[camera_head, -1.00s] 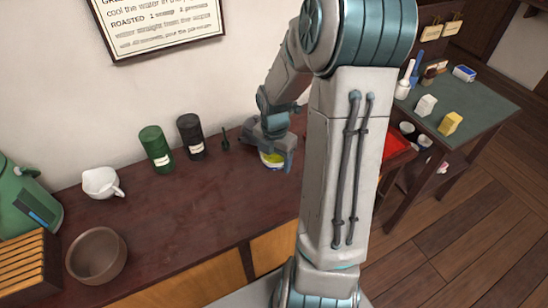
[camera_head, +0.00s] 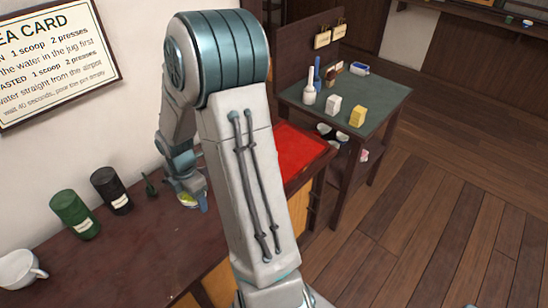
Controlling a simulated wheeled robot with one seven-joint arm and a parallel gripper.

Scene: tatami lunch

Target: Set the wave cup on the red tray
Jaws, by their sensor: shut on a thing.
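My gripper (camera_head: 186,192) is low over the dark red-brown counter (camera_head: 150,245), left of my own arm link. It is shut on a small yellow-green and white thing (camera_head: 190,200) with a bit of blue. The jaws cover much of it, and no wave pattern can be made out, so I cannot tell by its look whether it is the wave cup. The red tray (camera_head: 300,147) lies to the right of my arm, at the far right end of the counter. Its left part is hidden behind my arm; the part that shows is bare.
A green canister (camera_head: 75,213), a black canister (camera_head: 111,190) and a small dark green utensil (camera_head: 150,184) stand left of my gripper. A white cup (camera_head: 20,270) is at the lower left. A green-topped table (camera_head: 385,95) holds bottles and blocks; several bowls (camera_head: 328,133) sit below it.

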